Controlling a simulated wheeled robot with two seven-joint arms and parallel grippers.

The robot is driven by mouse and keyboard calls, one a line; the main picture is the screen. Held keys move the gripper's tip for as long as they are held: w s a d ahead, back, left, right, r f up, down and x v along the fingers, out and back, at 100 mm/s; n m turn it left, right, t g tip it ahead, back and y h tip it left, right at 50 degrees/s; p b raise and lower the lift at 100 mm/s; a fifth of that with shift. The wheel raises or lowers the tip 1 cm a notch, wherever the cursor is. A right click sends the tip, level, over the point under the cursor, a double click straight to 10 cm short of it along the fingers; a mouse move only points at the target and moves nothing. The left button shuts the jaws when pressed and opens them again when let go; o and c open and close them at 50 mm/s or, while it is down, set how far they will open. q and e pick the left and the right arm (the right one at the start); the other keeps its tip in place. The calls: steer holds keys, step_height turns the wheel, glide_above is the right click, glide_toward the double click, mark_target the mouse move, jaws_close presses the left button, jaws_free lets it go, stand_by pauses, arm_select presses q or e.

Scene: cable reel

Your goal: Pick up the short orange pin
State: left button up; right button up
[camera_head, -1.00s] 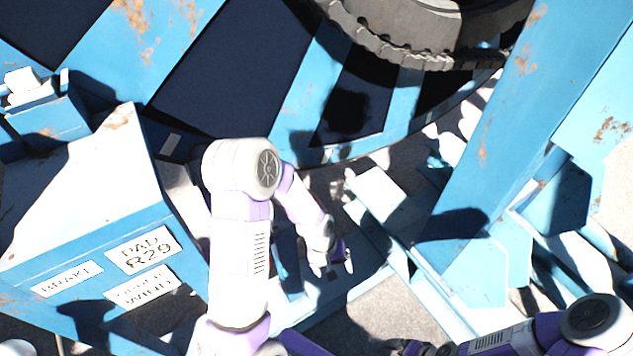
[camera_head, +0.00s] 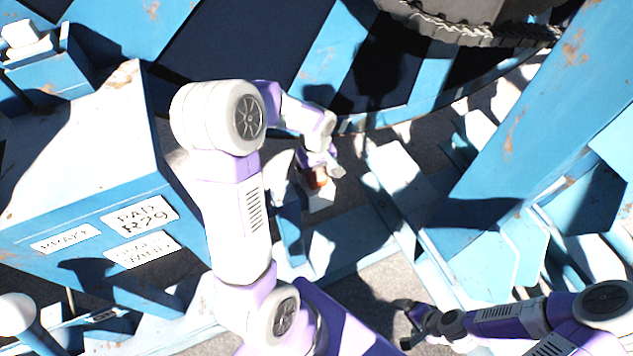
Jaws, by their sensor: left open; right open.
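A small orange piece (camera_head: 319,178), which looks like the short orange pin, shows just below my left gripper, at the top of a small pale block (camera_head: 320,201). My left gripper (camera_head: 322,172) is open, pointing down, with its fingers around or right above the orange piece; I cannot tell if they touch it. Part of the orange piece is hidden by the gripper. My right gripper (camera_head: 407,328) is open and empty at the bottom, over the grey ground.
A blue cabinet (camera_head: 75,215) with white labels stands at the left. The large blue and black reel (camera_head: 240,50) fills the back, with a dark tyre-like ring (camera_head: 470,25) above. A blue beam (camera_head: 525,110) rises at the right. Blue frame rails (camera_head: 400,190) lie beside the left gripper.

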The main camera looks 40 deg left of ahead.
arm_select(q)
steer(key=shift+f, duration=0.6)
steer(key=c, duration=1.4)
steer(key=shift+w+r, duration=0.1)
steer(key=shift+r, duration=0.1)
step_height(320, 180, up, 10)
steer(key=shift+f+p, duration=0.1)
steer(key=shift+p, duration=1)
